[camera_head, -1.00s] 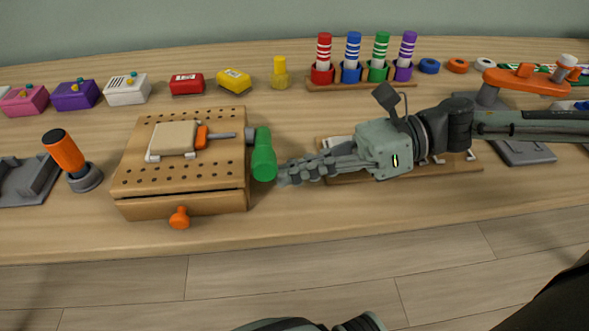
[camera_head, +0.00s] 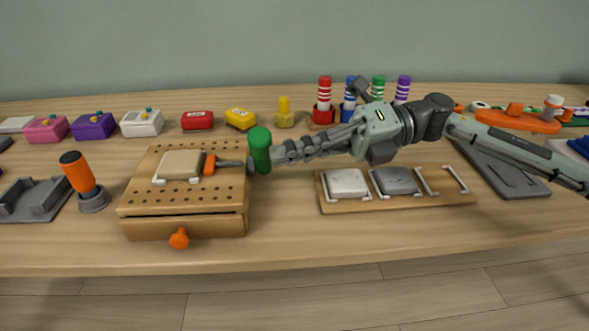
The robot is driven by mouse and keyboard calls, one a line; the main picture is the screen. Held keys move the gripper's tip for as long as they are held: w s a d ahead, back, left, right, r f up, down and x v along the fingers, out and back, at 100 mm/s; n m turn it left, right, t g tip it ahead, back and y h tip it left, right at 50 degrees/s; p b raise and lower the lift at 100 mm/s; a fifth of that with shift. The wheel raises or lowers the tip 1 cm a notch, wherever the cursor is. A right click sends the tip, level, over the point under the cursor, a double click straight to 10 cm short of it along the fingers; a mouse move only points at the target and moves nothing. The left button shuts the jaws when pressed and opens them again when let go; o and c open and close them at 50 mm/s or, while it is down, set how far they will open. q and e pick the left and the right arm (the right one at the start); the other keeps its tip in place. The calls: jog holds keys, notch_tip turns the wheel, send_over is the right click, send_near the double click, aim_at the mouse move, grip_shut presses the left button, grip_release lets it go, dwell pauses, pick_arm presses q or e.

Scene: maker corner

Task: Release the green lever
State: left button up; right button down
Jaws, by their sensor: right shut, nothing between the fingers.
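The green lever (camera_head: 260,150) stands upright at the right side of a wooden box (camera_head: 190,196) with a perforated top. A tan block (camera_head: 180,165) lies on the box top in a white bracket, beside an orange clamp piece (camera_head: 210,164) on a grey rod that runs toward the lever. My right gripper (camera_head: 279,154) comes in from the right, shut and empty, its fingertips right beside the lever's right side. I cannot tell whether they touch it. My left gripper is not in view.
A wooden board with a white block (camera_head: 345,184) and a grey block (camera_head: 394,181) lies below my right arm. An orange-handled tool (camera_head: 81,179) stands left of the box. Striped markers (camera_head: 324,92) stand behind. The table front is clear.

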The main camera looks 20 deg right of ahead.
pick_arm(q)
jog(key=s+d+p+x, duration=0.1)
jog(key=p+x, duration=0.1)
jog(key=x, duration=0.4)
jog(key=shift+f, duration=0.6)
pick_arm(e)
jog(key=shift+w+d+r+m+y, duration=0.15)
jog(key=shift+w+r+m, duration=0.15)
jog(key=shift+w+m, duration=0.3)
jog(key=shift+w+d+r+m+y, duration=0.15)
jog(key=shift+w+r+m, duration=0.1)
jog(key=shift+w+m, duration=0.35)
jog(key=shift+w+d+r+m+y, duration=0.15)
jog(key=shift+w+r+m, duration=0.15)
jog(key=shift+w+m, duration=0.3)
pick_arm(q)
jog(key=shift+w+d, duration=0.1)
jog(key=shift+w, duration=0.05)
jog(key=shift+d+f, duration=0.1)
pick_arm(e)
jog(key=shift+d, duration=0.15)
